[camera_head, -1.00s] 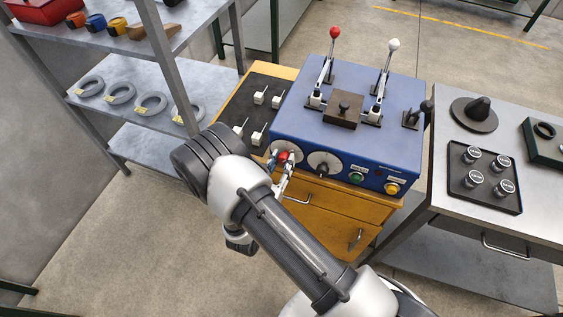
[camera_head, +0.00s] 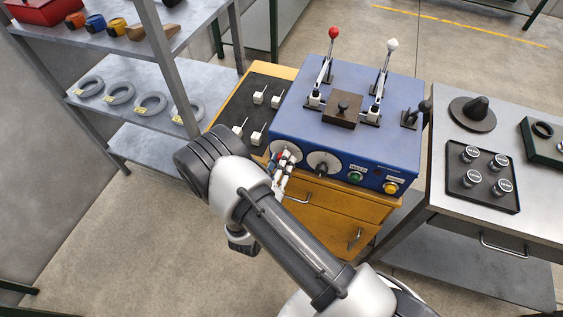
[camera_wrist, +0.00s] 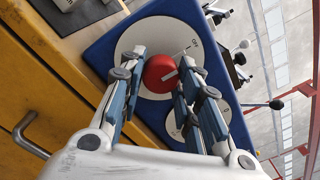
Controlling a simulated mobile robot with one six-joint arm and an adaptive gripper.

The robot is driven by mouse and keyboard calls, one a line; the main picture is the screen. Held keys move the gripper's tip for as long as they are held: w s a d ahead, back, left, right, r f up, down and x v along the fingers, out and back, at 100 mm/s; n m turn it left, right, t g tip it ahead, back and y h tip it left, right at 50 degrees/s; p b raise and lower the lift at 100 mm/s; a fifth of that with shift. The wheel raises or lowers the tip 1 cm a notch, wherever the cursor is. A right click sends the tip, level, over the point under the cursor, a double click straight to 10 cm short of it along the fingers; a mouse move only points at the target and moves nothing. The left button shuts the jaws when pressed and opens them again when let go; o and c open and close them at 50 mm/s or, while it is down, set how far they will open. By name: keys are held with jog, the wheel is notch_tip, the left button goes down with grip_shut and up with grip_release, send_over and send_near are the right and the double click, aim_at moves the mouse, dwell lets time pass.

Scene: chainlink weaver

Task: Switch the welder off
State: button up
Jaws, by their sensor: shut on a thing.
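The welder is a blue machine (camera_head: 398,90) on a yellow cabinet. On its front left is a red knob (camera_wrist: 160,74) on a round white dial (camera_wrist: 140,42). My gripper (camera_wrist: 161,80) is shut on the red knob, one finger on each side. A pale pointer line on the knob points toward the upper right in the wrist view. In the head view my gripper (camera_head: 282,166) hides most of this dial.
A second dial (camera_head: 322,163) with a black knob is close to the right. Green (camera_head: 356,177) and yellow (camera_head: 390,187) buttons are further right. Red-topped (camera_head: 334,33) and white-topped (camera_head: 391,45) levers stand on top. Shelves stand left, a metal table right.

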dwell(0.4)
jog(key=o, duration=1.1)
jog(key=shift+c, duration=0.2)
jog(key=v, duration=1.2)
